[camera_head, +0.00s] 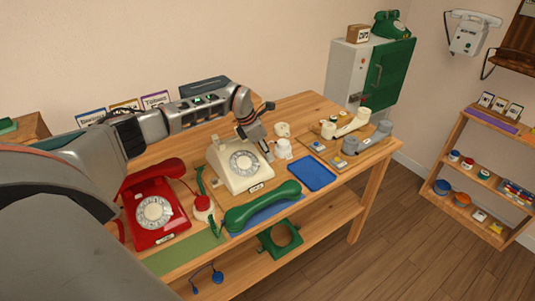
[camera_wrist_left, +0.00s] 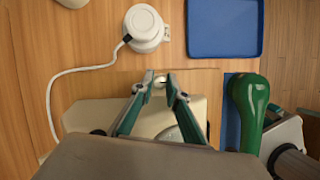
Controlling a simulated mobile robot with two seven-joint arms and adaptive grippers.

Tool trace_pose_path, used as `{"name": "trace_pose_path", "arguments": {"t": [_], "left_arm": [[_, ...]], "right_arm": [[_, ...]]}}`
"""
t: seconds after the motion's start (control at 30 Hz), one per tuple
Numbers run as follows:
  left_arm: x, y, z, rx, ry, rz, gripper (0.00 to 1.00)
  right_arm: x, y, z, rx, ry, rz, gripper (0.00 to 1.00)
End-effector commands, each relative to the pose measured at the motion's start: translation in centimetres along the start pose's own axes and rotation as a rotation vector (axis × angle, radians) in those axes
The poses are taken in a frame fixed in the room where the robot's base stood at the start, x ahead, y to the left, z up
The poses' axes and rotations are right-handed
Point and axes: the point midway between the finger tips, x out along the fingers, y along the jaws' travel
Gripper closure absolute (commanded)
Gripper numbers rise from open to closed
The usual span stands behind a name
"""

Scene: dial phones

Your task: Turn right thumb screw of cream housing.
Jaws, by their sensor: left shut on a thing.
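The cream housing (camera_head: 235,178) is a dial phone body with a pale dial, standing on the wooden workbench. In the left wrist view, part of the housing (camera_wrist_left: 90,114) shows behind my fingers. My left gripper (camera_head: 268,154) is at the back right edge of the housing. In the left wrist view, the fingertips of my left gripper (camera_wrist_left: 160,79) close on a small pale knob, the thumb screw (camera_wrist_left: 160,85), at the housing's edge. The screw is mostly hidden by the fingers, so its turn angle cannot be told. My right gripper is not in view.
A white round part with a cord (camera_wrist_left: 145,27) lies just beyond the fingertips. A blue tray (camera_head: 312,174) is to the right, and a green handset (camera_head: 262,206) lies in front. A red phone (camera_head: 155,211) stands to the left. Several parts cover the board at the bench's right end.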

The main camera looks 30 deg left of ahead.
Motion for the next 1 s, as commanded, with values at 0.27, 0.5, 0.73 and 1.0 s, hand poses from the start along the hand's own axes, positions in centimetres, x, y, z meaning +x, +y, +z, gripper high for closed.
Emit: {"name": "trace_pose_path", "arguments": {"t": [0.27,0.5,0.73,1.0], "left_arm": [[0.0,0.0,0.0,-0.001,-0.001,0.001,0.68],[0.0,0.0,0.0,-0.001,-0.001,0.001,0.68],[-1.7,0.2,0.1,0.000,-0.002,0.004,0.68],[-7.1,0.2,0.1,-0.001,-0.003,0.004,0.68]], "right_arm": [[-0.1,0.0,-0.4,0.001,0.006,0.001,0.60],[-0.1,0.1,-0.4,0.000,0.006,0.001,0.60],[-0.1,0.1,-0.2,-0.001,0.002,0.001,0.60],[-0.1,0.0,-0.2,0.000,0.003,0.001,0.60]]}}
